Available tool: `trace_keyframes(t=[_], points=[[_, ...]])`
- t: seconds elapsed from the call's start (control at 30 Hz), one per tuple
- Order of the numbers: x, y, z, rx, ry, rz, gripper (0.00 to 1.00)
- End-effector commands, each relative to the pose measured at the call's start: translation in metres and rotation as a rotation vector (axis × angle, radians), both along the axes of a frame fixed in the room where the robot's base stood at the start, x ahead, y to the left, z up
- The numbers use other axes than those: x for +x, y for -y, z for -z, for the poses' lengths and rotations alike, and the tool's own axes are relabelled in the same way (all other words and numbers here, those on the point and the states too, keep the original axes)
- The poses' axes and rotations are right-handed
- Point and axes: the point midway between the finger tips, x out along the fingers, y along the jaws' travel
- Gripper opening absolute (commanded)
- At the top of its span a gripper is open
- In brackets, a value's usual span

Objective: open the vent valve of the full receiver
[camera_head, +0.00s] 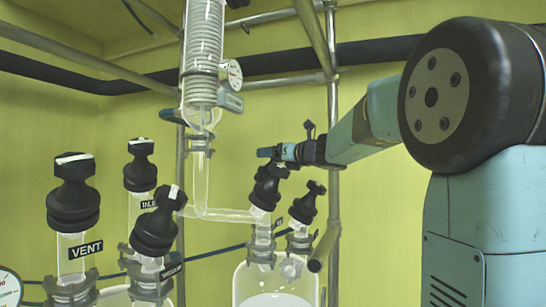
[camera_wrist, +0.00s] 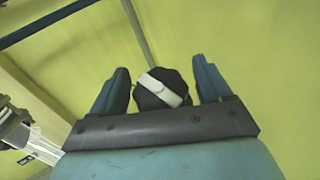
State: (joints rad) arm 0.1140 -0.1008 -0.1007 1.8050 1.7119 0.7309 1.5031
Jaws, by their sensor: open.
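Black valve knobs stand on glass necks in the head view. One at the front left (camera_head: 73,195) has a VENT label (camera_head: 87,250) beside its neck. Two more knobs stand on the right-hand glass vessel (camera_head: 243,285): a left one (camera_head: 268,188) and a right one (camera_head: 308,203). Whitish contents show low in that vessel, cut off by the frame. My gripper (camera_head: 268,153) is just above the left of these two knobs. In the wrist view my gripper (camera_wrist: 162,88) is open, with a black knob (camera_wrist: 150,98) bearing a slanted white bar between its fingers. Contact cannot be told.
Other knobs stand at the left, one by an INLET label (camera_head: 140,168) and one nearer (camera_head: 157,222). A glass condenser column (camera_head: 203,60) with a dial gauge (camera_head: 234,73) hangs above. A metal upright pole (camera_head: 333,130) stands close to my arm.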

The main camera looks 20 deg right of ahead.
Motion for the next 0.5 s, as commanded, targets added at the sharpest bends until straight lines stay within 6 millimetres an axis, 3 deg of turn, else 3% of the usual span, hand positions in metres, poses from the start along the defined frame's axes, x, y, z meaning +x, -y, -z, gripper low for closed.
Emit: trace_keyframes(t=[0.37, 0.5], points=[[0.005, -0.0027, -0.0001, 0.0, 0.0, 0.001, 0.78], [0.0049, -0.0027, 0.0, 0.0, 0.0, 0.001, 0.67]])
